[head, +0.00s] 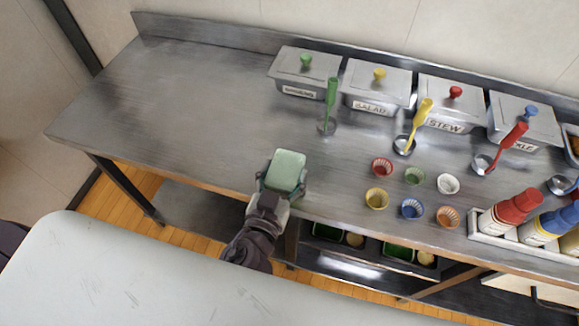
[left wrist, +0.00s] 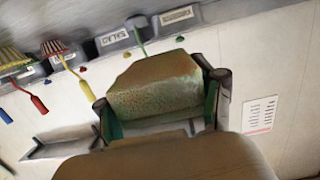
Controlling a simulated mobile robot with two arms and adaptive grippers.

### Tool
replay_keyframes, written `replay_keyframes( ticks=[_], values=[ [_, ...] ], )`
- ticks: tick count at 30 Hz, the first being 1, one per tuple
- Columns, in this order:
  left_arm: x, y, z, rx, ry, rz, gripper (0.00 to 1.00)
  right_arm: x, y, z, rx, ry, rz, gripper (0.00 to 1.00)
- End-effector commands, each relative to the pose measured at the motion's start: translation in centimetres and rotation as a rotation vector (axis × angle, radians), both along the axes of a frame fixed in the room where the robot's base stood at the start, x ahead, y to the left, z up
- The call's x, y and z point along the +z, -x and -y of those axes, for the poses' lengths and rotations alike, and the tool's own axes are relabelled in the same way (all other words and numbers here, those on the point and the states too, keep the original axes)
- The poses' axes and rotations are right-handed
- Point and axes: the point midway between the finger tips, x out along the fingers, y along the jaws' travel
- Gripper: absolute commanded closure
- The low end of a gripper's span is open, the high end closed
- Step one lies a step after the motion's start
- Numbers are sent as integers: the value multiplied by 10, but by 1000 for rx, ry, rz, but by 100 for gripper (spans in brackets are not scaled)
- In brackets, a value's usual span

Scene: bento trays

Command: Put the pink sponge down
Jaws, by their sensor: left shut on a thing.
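A block-shaped sponge (head: 288,168) is in my left gripper (head: 283,184) at the front edge of the steel counter (head: 190,110). It looks pale green in the head view, not pink. In the left wrist view the sponge (left wrist: 155,85) looks brownish green and speckled, and sits between the two fingers of the gripper (left wrist: 160,103). The gripper is shut on it. I cannot tell whether the sponge touches the counter. My right gripper is not in view.
Lidded steel containers (head: 374,88) line the back, with coloured ladles (head: 420,120) before them. Several small cups (head: 381,167) and a bottle rack (head: 530,245) stand to the right. The counter's left half is clear. A white surface (head: 130,270) lies in front.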

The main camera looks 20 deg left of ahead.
Motion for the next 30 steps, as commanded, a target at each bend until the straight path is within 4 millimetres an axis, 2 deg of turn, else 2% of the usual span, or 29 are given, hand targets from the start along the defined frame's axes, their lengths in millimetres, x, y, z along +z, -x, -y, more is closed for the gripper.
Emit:
replay_keyframes(
  ticks=[1,3,9,13,20,30],
  values=[
    [-7,-13,-2,1,-3,3,44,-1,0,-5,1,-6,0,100],
    [-16,-27,-4,0,-2,3,44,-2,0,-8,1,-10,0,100],
    [-30,-49,-7,0,0,1,44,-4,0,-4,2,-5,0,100],
    [-39,-51,-8,0,1,-1,44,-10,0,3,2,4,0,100],
    [-73,-51,-7,-2,-1,-1,44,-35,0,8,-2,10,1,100],
    [-74,-50,-7,0,2,-2,45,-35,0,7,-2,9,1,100]
  ],
)
